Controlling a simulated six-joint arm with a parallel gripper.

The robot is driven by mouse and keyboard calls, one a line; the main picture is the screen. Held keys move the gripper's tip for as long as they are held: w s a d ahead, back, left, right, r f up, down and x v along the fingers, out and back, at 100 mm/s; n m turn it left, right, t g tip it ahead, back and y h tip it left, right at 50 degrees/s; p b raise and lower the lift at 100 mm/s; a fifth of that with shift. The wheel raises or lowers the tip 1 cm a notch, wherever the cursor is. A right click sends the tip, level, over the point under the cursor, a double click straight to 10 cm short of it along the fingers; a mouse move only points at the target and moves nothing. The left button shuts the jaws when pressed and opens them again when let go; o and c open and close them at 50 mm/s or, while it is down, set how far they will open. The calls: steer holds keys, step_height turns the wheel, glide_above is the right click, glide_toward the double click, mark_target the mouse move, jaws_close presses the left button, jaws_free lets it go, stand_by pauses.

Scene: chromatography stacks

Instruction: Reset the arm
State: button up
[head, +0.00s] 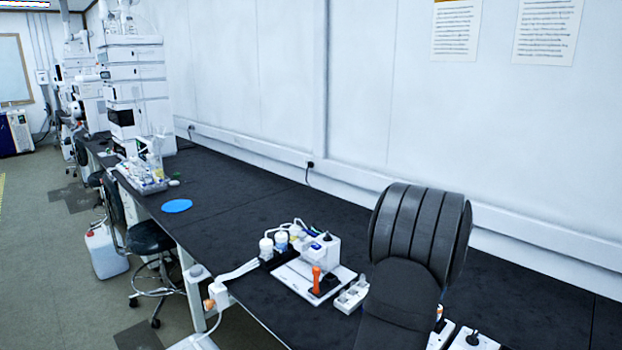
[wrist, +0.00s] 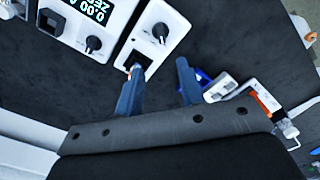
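My gripper (wrist: 160,78) shows in the wrist view as two blue fingers standing apart on a dark grey mount. Nothing is between the fingers, only dark bench top. The left fingertip overlaps the lower edge of a white device with a black knob (wrist: 152,40) in the picture. I cannot tell if they touch. In the head view my dark, ribbed arm (head: 415,240) rises at the right over the bench, and my gripper cannot be made out there.
The black bench (head: 240,200) runs along the white wall. A white device on a plate (head: 320,250) and a power strip (head: 352,296) stand left of my arm. White instrument stacks (head: 137,85) stand at the far end.

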step_height(320, 180, down, 16)
steer(key=shift+r, duration=0.15)
steer(key=m, duration=0.4)
steer(key=shift+a+r+m, duration=0.1)
steer(key=shift+m, duration=0.2)
steer(key=m, duration=0.4)
steer(key=shift+w+a+m, duration=0.1)
steer(key=shift+a+m, duration=0.05)
steer(key=shift+m, duration=0.15)
steer(key=m, duration=0.4)
steer(key=shift+w+m, duration=0.1)
steer(key=shift+m, duration=0.2)
steer(key=shift+w+a+m, duration=0.1)
steer(key=shift+m, duration=1.8)
